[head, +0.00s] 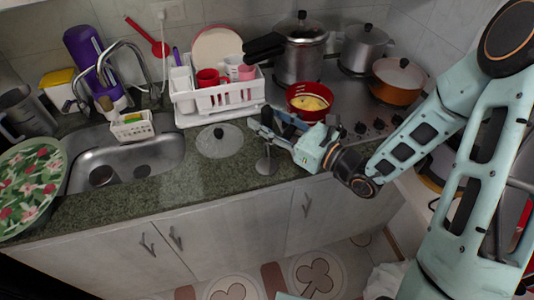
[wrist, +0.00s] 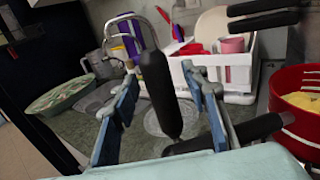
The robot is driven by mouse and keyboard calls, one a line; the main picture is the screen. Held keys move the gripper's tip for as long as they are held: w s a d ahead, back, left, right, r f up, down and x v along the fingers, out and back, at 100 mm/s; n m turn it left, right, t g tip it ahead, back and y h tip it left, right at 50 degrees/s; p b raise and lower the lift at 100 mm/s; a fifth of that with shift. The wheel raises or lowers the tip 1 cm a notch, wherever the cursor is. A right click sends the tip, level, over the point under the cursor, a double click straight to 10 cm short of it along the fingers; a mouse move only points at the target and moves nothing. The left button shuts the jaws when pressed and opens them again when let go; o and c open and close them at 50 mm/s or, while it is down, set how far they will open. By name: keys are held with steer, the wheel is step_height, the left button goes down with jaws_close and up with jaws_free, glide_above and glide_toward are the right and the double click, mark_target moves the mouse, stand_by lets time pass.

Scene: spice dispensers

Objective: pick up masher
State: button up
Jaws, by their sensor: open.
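A black upright handle (wrist: 157,95), which I take to be the masher's, stands between my open fingers in the wrist view, with a visible gap on each side. In the head view, a grey metal piece that looks like the masher's lower end (head: 265,164) shows on the counter just below my gripper (head: 268,127). The upper part there is mostly hidden by the fingers. My gripper (wrist: 160,82) is open, with a blue finger pad on either side of the handle. I cannot tell whether either pad touches it.
A red pan (head: 309,101) with yellow food is close behind my gripper; a black handle (wrist: 230,133) crosses low by the right finger. A glass lid (head: 220,141) lies left. The white dish rack (head: 218,102) and sink (head: 125,163) are beyond. The front counter strip is clear.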

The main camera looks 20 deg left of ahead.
jaws_close()
steer(key=shift+r, duration=0.15)
stand_by(0.5)
